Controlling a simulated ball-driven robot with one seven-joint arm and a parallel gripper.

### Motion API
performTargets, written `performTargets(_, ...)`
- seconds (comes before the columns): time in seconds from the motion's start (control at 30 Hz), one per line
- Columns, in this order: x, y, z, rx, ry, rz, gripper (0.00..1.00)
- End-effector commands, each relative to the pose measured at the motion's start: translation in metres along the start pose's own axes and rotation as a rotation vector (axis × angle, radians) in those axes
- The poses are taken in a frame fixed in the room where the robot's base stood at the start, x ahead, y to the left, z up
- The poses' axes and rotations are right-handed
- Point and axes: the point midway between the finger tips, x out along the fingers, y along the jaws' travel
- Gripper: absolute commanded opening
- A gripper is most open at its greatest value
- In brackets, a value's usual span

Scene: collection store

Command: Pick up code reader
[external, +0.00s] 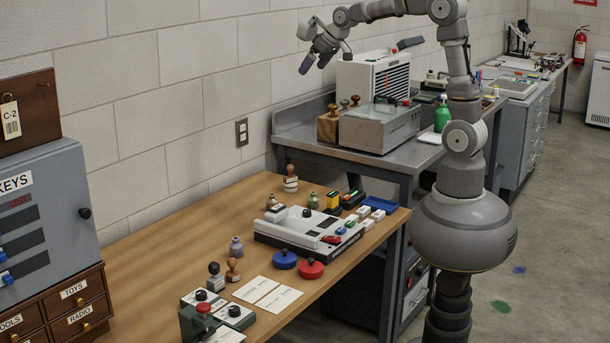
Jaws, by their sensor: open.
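My gripper (315,63) is at the top of the external view, open and empty, pointing down and left. It is high above the benches, in front of the block wall. I cannot tell for sure which thing is the code reader. A small yellow-and-black device (333,200) stands behind the white desktop machine on the wooden table, and a dark device (352,198) with coloured parts is just right of it. Both are small in the picture and well below my gripper.
The wooden table (150,245) holds a white machine (285,236), stamps, red (311,268) and blue (285,260) round pads, and white cards (266,291). A key cabinet (45,205) stands left. A metal bench behind bears a grey box (378,128) and a green bottle (442,114).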

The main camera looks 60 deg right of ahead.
Motion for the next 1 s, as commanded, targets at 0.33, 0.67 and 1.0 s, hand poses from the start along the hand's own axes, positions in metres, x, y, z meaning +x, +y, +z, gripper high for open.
performTargets(0.33, -0.249, -0.015, -0.065, 0.01, 0.616, -0.013, 1.0)
performTargets(0.67, -0.297, -0.016, -0.064, 0.014, 0.715, -0.019, 0.81)
performTargets(1.0, -0.281, -0.016, -0.065, 0.014, 0.686, -0.016, 0.81)
